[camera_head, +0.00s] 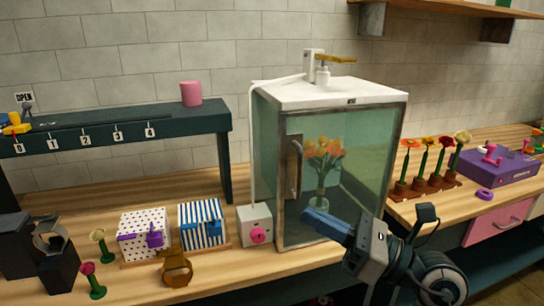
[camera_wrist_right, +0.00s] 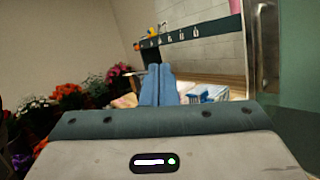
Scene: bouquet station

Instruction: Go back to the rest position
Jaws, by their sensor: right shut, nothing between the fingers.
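My right gripper (camera_head: 328,226) is in front of the glass cabinet (camera_head: 276,180), at its lower right, with its blue fingers pointing left. In the right wrist view its two blue fingers (camera_wrist_right: 156,86) lie together, with nothing between them. The cabinet door looks closed, and an orange bouquet in a vase (camera_head: 323,160) stands behind the glass. The gripper appears in front of the door; I cannot tell whether it touches it. My left gripper is not in view.
The cabinet's door handle (camera_head: 296,165) stands out at its left. A dotted box (camera_head: 142,222), a striped box (camera_head: 201,212) and a pink-button box (camera_head: 254,212) are on the counter. Potted flowers (camera_head: 424,187) and a purple box (camera_head: 497,170) stand right. A dark shelf (camera_head: 180,122) is behind.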

